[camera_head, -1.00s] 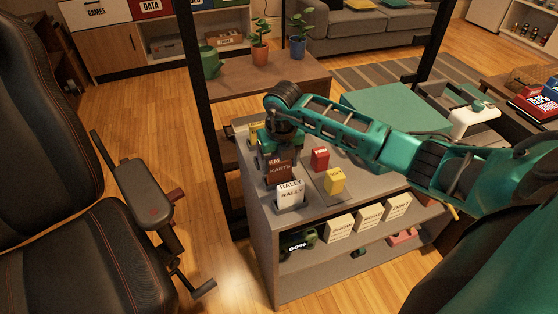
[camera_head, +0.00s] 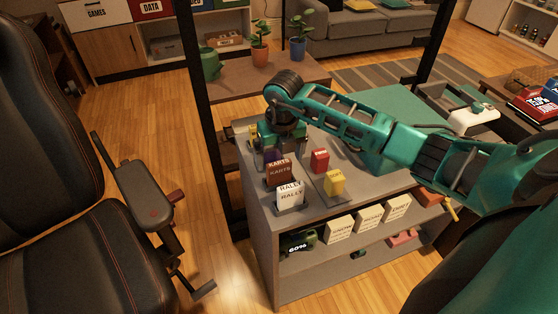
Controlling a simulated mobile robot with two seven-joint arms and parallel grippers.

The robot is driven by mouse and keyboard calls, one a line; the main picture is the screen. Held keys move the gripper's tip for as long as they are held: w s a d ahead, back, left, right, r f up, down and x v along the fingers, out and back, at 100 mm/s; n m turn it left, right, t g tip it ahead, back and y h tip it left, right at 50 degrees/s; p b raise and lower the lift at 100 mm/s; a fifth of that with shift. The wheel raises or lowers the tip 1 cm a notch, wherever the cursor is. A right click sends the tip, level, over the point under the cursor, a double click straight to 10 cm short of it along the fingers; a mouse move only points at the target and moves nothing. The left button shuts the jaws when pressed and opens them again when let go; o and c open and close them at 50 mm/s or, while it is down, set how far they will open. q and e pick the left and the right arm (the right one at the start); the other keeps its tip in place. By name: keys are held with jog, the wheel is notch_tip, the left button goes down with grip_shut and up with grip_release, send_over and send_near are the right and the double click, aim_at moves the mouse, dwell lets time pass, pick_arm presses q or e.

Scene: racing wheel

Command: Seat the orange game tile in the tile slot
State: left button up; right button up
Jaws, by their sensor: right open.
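A brown-orange tile marked KARTS (camera_head: 279,172) stands upright at the left of the grey cabinet top, behind a white RALLY tile (camera_head: 290,195). It is the nearest to an orange game tile that I see there. Its lower edge is partly hidden by the RALLY tile, and I cannot tell which slot is the tile slot or how it is seated. My right gripper (camera_head: 276,150) is just behind the KARTS tile, pointing down and open; its fingertips are mostly hidden. My left gripper is not in view.
A red tile (camera_head: 320,160) and a yellow tile (camera_head: 334,183) stand to the right on the grey cabinet (camera_head: 318,208). White boxes (camera_head: 368,218) sit on its shelf. A black post (camera_head: 205,110) rises to the left. A black chair (camera_head: 85,250) fills the left.

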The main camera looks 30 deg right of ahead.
notch_tip(320, 180, up, 9)
jog(key=s, duration=0.1)
jog(key=shift+a, duration=0.15)
dwell(0.4)
